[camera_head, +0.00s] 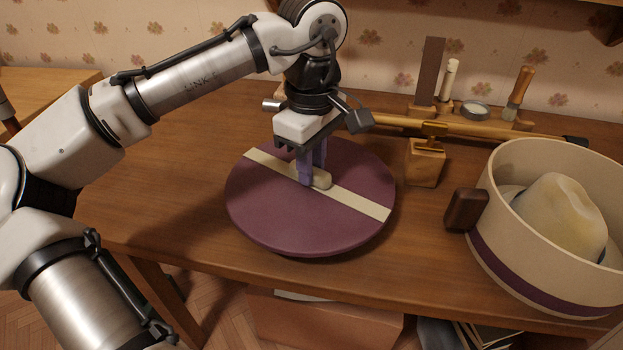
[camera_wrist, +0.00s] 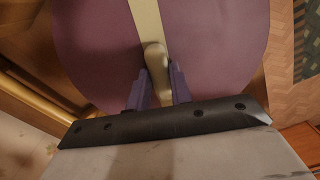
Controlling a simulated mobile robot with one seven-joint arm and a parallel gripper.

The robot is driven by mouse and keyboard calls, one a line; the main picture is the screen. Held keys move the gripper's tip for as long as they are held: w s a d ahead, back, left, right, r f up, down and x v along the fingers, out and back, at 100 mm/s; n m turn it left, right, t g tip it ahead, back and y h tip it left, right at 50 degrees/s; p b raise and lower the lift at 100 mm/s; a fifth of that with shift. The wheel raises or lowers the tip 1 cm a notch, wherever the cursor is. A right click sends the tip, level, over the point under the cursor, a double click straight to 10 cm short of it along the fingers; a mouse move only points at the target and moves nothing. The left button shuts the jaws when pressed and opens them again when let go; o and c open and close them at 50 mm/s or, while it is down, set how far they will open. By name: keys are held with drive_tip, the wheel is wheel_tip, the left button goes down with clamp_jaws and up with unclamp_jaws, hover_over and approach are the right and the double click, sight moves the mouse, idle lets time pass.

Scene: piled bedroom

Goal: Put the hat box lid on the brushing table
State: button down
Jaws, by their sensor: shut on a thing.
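The hat box lid (camera_head: 290,222) is a round purple disc with a cream band and a small cream knob. My gripper (camera_head: 313,183) points down and is shut on the knob at the lid's middle. In the wrist view the lid (camera_wrist: 205,75) fills the upper part, with the knob between my gripper's fingers (camera_wrist: 157,88). The lid is over the wooden table (camera_head: 190,215); whether it rests flat or hovers slightly is hard to tell. The open hat box (camera_head: 487,255), cream with a purple band, stands at the right with a pale hat (camera_head: 558,222) inside.
A dark wooden block (camera_head: 465,210) sits against the hat box. A brass rod rests on a wooden stand (camera_head: 425,163) behind the lid. Brushes (camera_head: 519,92) and a small round dish (camera_head: 475,110) stand at the back. The table's left part is bare. A box (camera_head: 325,322) is below the table.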

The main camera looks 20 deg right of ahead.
drive_tip(key=shift+f, duration=1.7)
drive_tip(key=shift+f, duration=0.2)
drive_tip(key=c, duration=1.3)
unclamp_jaws()
drive_tip(key=shift+o, duration=0.2)
drive_tip(key=shift+r, duration=0.1)
wheel_tip(320, 180, up, 12)
drive_tip(key=shift+r+p, duration=0.1)
drive_tip(key=shift+p, duration=0.5)
